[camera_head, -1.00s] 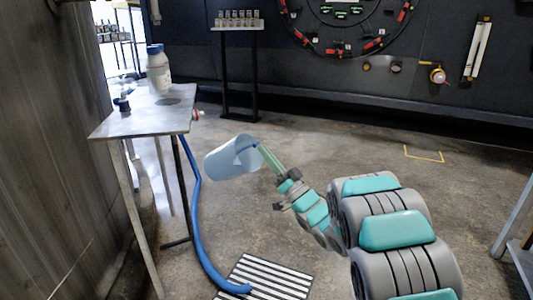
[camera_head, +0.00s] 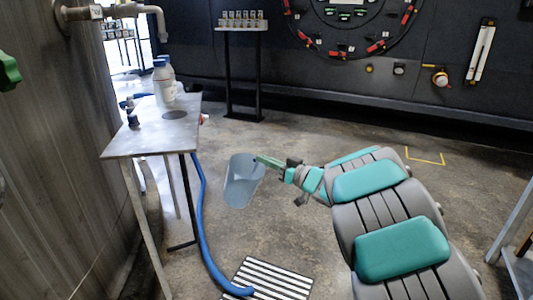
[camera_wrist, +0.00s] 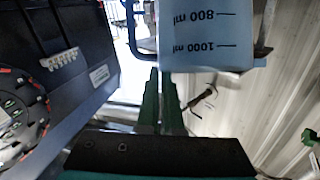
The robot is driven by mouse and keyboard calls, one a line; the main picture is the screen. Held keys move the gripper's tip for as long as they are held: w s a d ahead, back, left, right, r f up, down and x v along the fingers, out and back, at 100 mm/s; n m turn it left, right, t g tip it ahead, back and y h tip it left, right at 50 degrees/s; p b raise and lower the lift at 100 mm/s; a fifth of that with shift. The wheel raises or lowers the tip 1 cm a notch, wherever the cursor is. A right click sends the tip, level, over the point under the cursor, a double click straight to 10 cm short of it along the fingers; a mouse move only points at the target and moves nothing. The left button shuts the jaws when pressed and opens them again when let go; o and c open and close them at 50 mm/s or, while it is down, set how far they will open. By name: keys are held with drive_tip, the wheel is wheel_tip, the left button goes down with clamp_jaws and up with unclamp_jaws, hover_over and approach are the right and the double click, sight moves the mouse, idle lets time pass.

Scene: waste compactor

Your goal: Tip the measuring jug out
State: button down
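The measuring jug (camera_head: 241,183) is translucent pale blue and hangs in the air right of the metal table, above the floor. It is near upright with a slight tilt, its wider end up. My gripper (camera_head: 260,161) is at its upper right side, shut on the jug's handle. In the wrist view the jug (camera_wrist: 205,55) shows its 800 ml and 1000 ml marks and part of a dark blue handle (camera_wrist: 132,30). My green fingers (camera_wrist: 162,75) are close together by the handle. The inside of the jug is not clear to see.
The metal table (camera_head: 150,140) holds white bottles (camera_head: 165,85) and has a round dark hole. A tap (camera_head: 150,12) sticks out from the left wall above it. A blue hose (camera_head: 203,230) runs down to a striped floor grate (camera_head: 265,282). The middle floor is open.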

drive_tip(key=shift+a+r+n+g+h+p, duration=0.15)
drive_tip(key=shift+r+g+h+p, duration=0.35)
drive_tip(key=shift+p, duration=1.5)
drive_tip(key=shift+a+r+n+g+h+p, duration=0.15)
drive_tip(key=shift+h+p, duration=0.55)
drive_tip(key=shift+p, duration=1.25)
drive_tip(key=shift+d+f+p, duration=0.1)
drive_tip(key=shift+f+p, duration=0.05)
drive_tip(key=shift+p, duration=0.35)
drive_tip(key=shift+g+h, duration=0.3)
drive_tip(key=shift+g, duration=0.05)
drive_tip(key=shift+w, duration=0.1)
drive_tip(key=shift+h, duration=0.3)
